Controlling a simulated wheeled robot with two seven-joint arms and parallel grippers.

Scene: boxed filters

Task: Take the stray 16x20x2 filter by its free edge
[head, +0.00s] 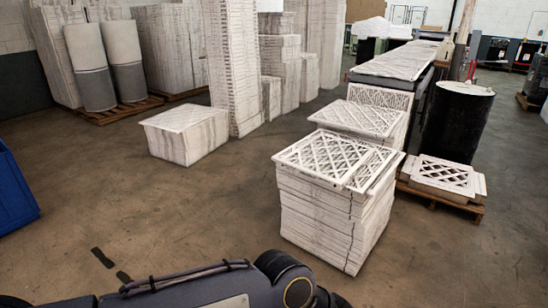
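A front stack of white filters (330,215) stands on the floor right of centre. A flat filter with a diamond lattice face (322,158) lies on its top. Another lattice-faced piece (374,172) shows along the right side of that top, partly covered. No size marking is legible, so I cannot tell which filter is the 16x20x2 one. My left arm (225,288) crosses the bottom edge from the left, in front of the stack and apart from it in the picture. Neither gripper is in view.
A second filter stack (362,118) stands close behind the front one. A low pallet with a lattice filter (444,177) and a black drum (456,125) are at right. A low white block (187,135) stands further back. Brown floor is clear at left; a blue bin (14,190) is at the edge.

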